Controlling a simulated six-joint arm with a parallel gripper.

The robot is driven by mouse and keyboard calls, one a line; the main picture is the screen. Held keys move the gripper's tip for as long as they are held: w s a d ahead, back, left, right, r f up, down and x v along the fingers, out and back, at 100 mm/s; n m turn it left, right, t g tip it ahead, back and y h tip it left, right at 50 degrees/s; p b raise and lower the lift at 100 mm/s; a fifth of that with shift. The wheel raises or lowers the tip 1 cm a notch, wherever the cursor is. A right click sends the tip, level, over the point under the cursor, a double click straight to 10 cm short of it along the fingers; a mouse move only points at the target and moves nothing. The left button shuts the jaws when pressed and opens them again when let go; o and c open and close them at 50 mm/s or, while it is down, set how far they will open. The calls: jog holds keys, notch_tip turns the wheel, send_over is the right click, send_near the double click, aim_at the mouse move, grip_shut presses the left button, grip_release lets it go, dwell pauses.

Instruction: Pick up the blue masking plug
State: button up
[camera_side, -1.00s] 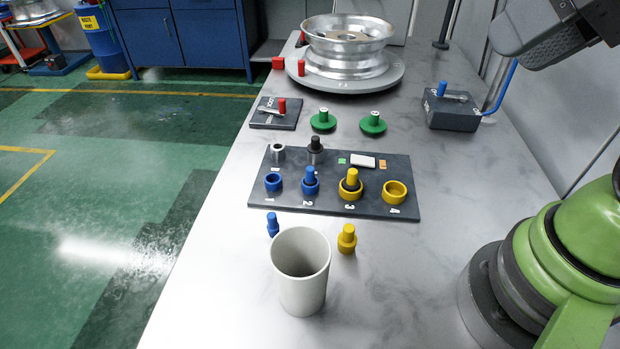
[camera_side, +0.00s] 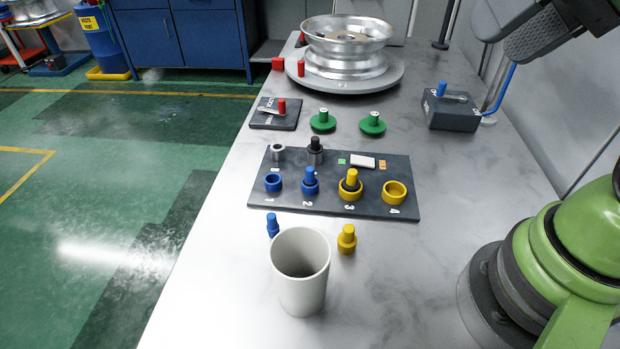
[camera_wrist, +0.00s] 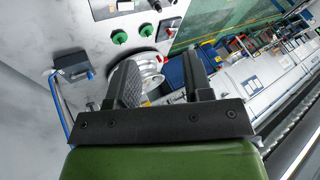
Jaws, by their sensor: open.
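A blue masking plug (camera_side: 272,225) stands on the table just behind the grey cup (camera_side: 302,285), which hides its lower part. Another blue plug (camera_side: 310,177) sits in the blue ring at position 2 of the dark board (camera_side: 250,197). The blue ring at position 1 (camera_side: 273,182) looks empty. My gripper (camera_wrist: 162,77) is open and empty in the wrist view. It is high above the table at the upper right of the side view, far from both blue plugs.
A yellow plug (camera_side: 347,240) stands right of the cup. Position 3 holds a yellow plug (camera_side: 351,179); the yellow ring at 4 (camera_side: 395,192) looks empty. Two green knobbed discs (camera_side: 372,124), a wheel (camera_side: 347,45) and a dark block (camera_side: 452,110) stand farther back.

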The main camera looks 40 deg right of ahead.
jog(key=w+a+f+m+g, duration=0.1)
jog(key=w+m+g, duration=0.1)
jog(key=w+m, duration=0.5)
jog(key=m+g+h, duration=0.2)
jog(key=m+g, duration=0.3)
jog(key=m, duration=0.7)
send_over(309, 169)
notch_tip(309, 169, down, 22)
jog(key=shift+s+d+r, duration=0.1)
jog(key=shift+d+r, duration=0.05)
jog(key=shift+r, duration=0.05)
jog(key=shift+f, duration=3.05)
grip_shut()
